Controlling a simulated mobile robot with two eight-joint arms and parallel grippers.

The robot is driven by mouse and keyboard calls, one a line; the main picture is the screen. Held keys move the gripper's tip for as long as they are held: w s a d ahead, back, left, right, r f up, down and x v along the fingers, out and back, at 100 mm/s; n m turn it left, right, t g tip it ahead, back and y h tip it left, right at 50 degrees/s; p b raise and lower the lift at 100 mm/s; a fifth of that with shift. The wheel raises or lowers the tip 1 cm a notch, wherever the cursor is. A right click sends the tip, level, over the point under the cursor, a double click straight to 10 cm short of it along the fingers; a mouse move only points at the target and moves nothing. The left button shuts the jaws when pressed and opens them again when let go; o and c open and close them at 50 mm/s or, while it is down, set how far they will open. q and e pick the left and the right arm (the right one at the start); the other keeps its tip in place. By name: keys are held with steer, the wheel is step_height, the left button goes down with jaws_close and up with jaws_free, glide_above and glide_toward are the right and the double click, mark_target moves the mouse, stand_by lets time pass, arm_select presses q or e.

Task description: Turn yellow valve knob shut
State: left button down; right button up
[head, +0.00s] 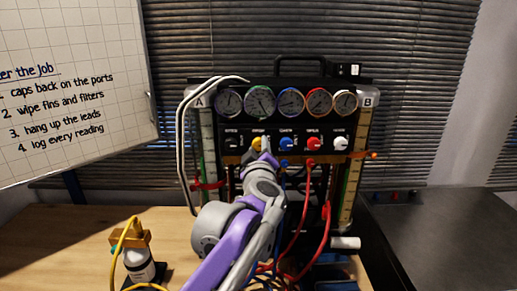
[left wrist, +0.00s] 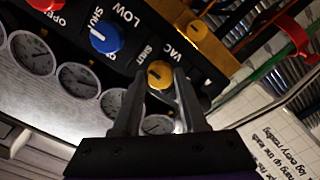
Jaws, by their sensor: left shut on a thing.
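The yellow valve knob (head: 256,144) is on the black panel of the gauge rig, second from the left in the knob row. In the left wrist view the yellow knob (left wrist: 159,72) sits between my fingertips, near the lettering VAC and SHUT. My left gripper (head: 264,153) reaches the panel from below, and its fingers (left wrist: 161,80) are shut on the yellow knob, one on each side. The fingers and arm hide part of the knob in the head view. I cannot read its exact pointer direction. My right gripper is not in view.
Blue (head: 286,144), red (head: 313,144) and white (head: 340,143) knobs are to the right, close by. Several gauges (head: 290,102) are above. Red hoses (head: 325,215) hang below. A bottle with a yellow hose (head: 139,265) stands on the wooden table (head: 60,230). A whiteboard (head: 70,70) is at left.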

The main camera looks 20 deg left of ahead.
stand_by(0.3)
arm_select(q)
steer(key=shift+c, duration=2.2)
jaws_free()
steer(key=v, duration=1)
steer(key=shift+s+b, duration=0.3)
steer(key=shift+s, duration=0.1)
steer(key=shift+d, duration=0.1)
